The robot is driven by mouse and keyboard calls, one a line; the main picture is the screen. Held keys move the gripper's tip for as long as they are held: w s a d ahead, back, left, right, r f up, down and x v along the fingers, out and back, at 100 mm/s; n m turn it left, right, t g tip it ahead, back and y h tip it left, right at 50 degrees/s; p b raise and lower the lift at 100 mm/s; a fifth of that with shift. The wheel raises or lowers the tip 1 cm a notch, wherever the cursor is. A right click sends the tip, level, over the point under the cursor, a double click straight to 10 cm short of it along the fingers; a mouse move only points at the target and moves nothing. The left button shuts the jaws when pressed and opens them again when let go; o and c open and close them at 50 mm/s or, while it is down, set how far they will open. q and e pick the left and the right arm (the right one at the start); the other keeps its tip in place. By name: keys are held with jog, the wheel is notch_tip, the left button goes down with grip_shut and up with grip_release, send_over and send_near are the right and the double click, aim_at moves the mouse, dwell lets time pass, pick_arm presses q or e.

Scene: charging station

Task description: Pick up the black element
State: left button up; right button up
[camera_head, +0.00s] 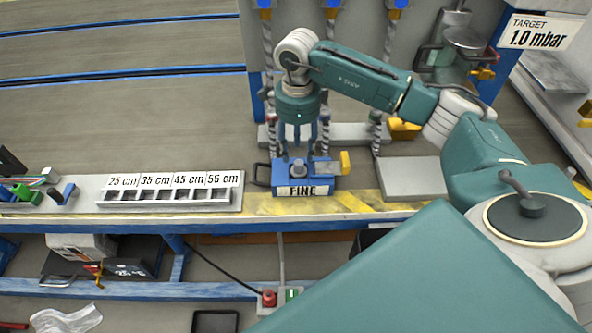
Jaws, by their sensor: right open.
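My right gripper (311,150) hangs pointing down over the blue block labelled "FINE" (318,190) on the bench. Its fingers are apart, and nothing shows between them. A grey knob (298,168) stands on the block just below the fingertips. Whether they touch it I cannot tell. A black handle-like piece (260,174) sits at the block's left side, and a yellow piece (345,163) at its right. Which black thing is the black element is not clear. My left gripper is not in view.
A white rack (170,204) marked 25 to 55 cm stands left of the block. Green and blue parts lie at the far left. Hoses hang behind the block, and a grey plate (412,180) lies right. Red and green buttons (269,297) and a black tray (214,321) are below.

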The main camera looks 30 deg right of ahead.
aim_at(299, 162)
jog(key=f, duration=0.5)
jog(key=shift+s, duration=0.25)
jog(key=shift+f, duration=0.3)
jog(key=shift+w, duration=0.1)
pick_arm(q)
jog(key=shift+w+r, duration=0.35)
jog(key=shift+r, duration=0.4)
pick_arm(e)
grip_shut()
